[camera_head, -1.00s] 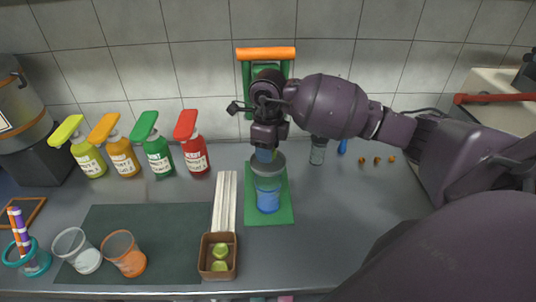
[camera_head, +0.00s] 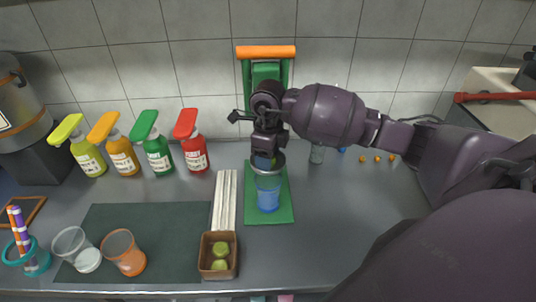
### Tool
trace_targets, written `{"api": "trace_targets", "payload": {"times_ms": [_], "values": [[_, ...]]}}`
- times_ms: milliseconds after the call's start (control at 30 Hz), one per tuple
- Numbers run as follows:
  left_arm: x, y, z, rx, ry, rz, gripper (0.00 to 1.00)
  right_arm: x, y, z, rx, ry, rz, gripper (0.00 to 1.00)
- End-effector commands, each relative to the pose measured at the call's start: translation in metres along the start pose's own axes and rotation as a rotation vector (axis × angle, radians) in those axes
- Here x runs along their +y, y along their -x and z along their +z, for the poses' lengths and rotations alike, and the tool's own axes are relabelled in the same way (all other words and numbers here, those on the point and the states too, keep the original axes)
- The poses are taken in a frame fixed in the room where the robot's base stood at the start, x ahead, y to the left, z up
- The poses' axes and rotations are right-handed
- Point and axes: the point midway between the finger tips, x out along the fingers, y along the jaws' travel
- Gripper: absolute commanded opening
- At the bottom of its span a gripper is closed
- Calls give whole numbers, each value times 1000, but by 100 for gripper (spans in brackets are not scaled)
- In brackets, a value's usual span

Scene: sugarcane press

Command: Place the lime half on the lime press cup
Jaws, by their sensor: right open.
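The lime press is green with an orange handle (camera_head: 266,52) and stands against the back wall on a green base (camera_head: 284,208). Its grey press cup (camera_head: 268,172) sits above a clear cup with blue at its bottom (camera_head: 268,200). My right gripper (camera_head: 265,161) points down at the press cup with its fingertips at the rim; it is open. A small blue-green patch shows between the fingers; I cannot tell whether it is a lime half. Two green lime pieces (camera_head: 220,249) lie in a brown box (camera_head: 204,262) at the front. My left gripper is not in view.
Several coloured pump bottles (camera_head: 158,157) stand at the back left. White sticks (camera_head: 226,200) lie left of the press. The counter right of the press is mostly clear.

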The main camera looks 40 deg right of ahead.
Motion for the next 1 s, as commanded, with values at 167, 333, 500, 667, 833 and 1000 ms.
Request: {"api": "trace_targets", "payload": {"times_ms": [167,333,500,667,833,1000], "values": [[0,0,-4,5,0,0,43,-1,15,1,-3,0,-4,57],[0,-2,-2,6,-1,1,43,-1,46,1,-3,1,-4,57],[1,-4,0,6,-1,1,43,-1,79,0,-2,1,-4,57],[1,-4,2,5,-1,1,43,0,104,0,-1,0,-3,57],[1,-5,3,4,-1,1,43,0,119,0,-1,-1,-2,57],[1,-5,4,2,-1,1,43,0,124,0,0,0,0,57]]}}
